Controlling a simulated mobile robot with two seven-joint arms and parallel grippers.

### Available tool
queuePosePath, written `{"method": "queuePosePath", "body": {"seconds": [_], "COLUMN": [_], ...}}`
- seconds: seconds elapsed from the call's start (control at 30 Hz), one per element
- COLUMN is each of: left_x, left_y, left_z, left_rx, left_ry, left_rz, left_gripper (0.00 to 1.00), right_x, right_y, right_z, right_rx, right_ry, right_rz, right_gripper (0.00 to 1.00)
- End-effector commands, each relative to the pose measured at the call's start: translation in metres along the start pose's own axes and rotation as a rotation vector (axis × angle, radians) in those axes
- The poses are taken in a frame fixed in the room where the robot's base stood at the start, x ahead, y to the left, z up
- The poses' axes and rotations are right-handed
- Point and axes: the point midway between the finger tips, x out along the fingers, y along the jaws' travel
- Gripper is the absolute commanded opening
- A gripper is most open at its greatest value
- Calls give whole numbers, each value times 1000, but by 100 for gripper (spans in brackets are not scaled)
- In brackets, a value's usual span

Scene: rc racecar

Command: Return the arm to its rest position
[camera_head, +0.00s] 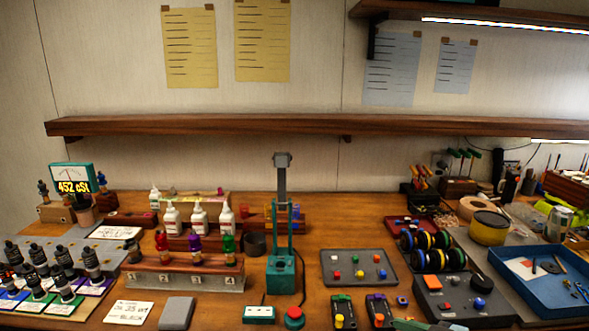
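Neither of my arms and neither gripper shows in the head view. A teal stand (281,275) with an upright post and a grey head (282,160) stands in the middle of the wooden table (320,240). A red button (294,317) and a small teal-and-white box (259,314) sit in front of it. A greenish object (408,325) is cut off by the bottom edge, and I cannot tell what it is.
A wooden rack (185,275) holds red, purple and green bottles on the left. Black shock absorbers (92,265) stand at far left. A grey tray (345,276) with coloured pieces and a blue tray (510,285) lie on the right. A long shelf (300,126) crosses the wall.

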Motion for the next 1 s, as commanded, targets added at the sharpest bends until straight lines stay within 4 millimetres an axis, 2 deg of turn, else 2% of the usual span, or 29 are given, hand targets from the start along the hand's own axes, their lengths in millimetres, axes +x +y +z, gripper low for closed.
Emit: {"method": "queuePosePath", "body": {"seconds": [0.17, 0.33, 0.47, 0.67, 0.8, 0.9, 1.0], "left_x": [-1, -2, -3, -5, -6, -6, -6], "left_y": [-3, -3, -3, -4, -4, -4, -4], "left_z": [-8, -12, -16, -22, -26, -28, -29], "left_rx": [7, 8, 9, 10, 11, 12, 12], "left_ry": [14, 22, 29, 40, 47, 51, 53], "left_rz": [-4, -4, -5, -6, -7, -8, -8], "left_gripper": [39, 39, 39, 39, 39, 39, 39], "right_x": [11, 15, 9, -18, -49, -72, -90], "right_y": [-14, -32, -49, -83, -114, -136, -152], "right_z": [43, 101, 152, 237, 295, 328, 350], "right_rx": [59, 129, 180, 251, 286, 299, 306], "right_ry": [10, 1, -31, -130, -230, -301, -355], "right_rz": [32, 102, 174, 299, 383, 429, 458], "right_gripper": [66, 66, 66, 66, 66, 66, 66]}}
